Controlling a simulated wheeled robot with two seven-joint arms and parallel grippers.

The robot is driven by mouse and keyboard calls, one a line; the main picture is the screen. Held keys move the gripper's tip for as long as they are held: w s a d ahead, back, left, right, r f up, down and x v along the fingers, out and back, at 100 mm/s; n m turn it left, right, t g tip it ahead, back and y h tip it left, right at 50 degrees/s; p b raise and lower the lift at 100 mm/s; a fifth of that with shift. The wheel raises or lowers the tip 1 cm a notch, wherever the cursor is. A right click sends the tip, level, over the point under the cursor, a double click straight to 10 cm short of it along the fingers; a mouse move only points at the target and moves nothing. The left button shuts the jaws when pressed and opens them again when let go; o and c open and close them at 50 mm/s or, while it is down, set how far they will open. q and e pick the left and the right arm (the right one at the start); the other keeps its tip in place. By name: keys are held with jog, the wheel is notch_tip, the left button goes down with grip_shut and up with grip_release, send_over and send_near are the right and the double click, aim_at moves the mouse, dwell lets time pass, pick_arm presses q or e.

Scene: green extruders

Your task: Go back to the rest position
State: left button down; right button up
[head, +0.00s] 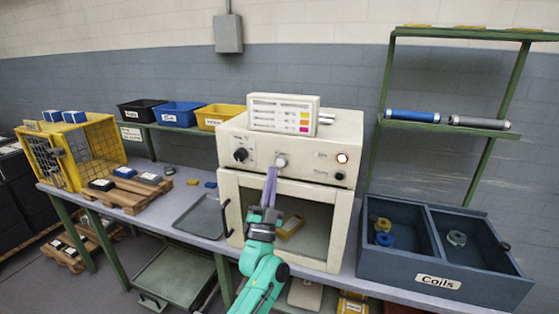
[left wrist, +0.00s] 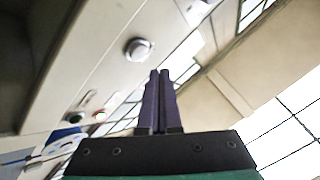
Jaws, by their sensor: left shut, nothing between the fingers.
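My left gripper (head: 271,178) is shut and empty, its purple fingers pointing up in front of the cream machine (head: 340,150). Its fingertips are just below the middle knob (head: 281,160) on the machine's front panel; I cannot tell whether they touch it. In the left wrist view the closed fingers (left wrist: 160,78) stand side by side, and a round knob (left wrist: 138,49) shows up and left of them, apart in the picture. My right gripper is not in view.
A lit lamp (head: 342,158) is on the panel. A grey tray (head: 203,217) lies left on the bench. The blue Coils bin (head: 440,282) stands right, below a green shelf (head: 450,124). A yellow crate (head: 98,150) is far left.

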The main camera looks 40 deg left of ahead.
pick_arm(q)
jog(key=s, duration=0.1)
jog(key=s+d+p, duration=0.1)
jog(key=s, duration=0.1)
jog(key=shift+s, duration=0.1)
dwell(0.3)
